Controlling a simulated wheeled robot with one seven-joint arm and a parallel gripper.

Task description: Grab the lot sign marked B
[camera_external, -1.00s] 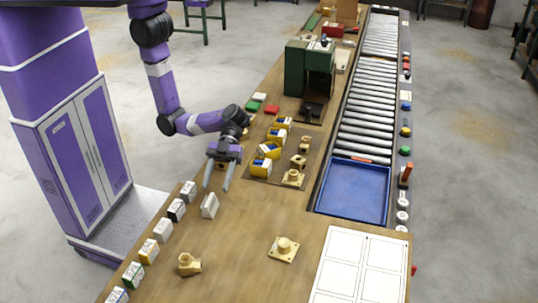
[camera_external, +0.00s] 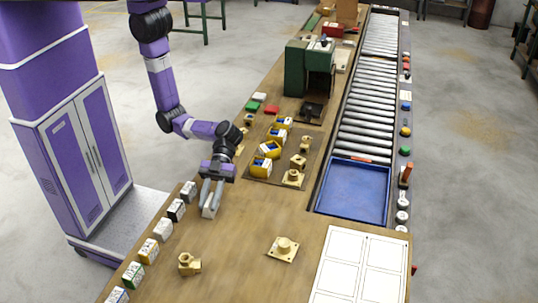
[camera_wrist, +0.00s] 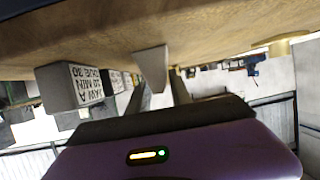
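A small white sign (camera_external: 209,211) stands on the bench top, apart from the row of block-like signs along the left edge. I cannot read a letter B on it. My gripper (camera_external: 211,203) is down at this sign, with its two fingers at its upper part. The fingers stand slightly apart, and I cannot tell if they press on the sign.
Along the left edge stand several marked blocks, such as a white one (camera_external: 163,229) and a yellow one (camera_external: 149,251). One block (camera_wrist: 88,85) shows printed text in the wrist view. Brass parts (camera_external: 189,264) (camera_external: 284,249) lie nearby. A blue tray (camera_external: 353,190) is right.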

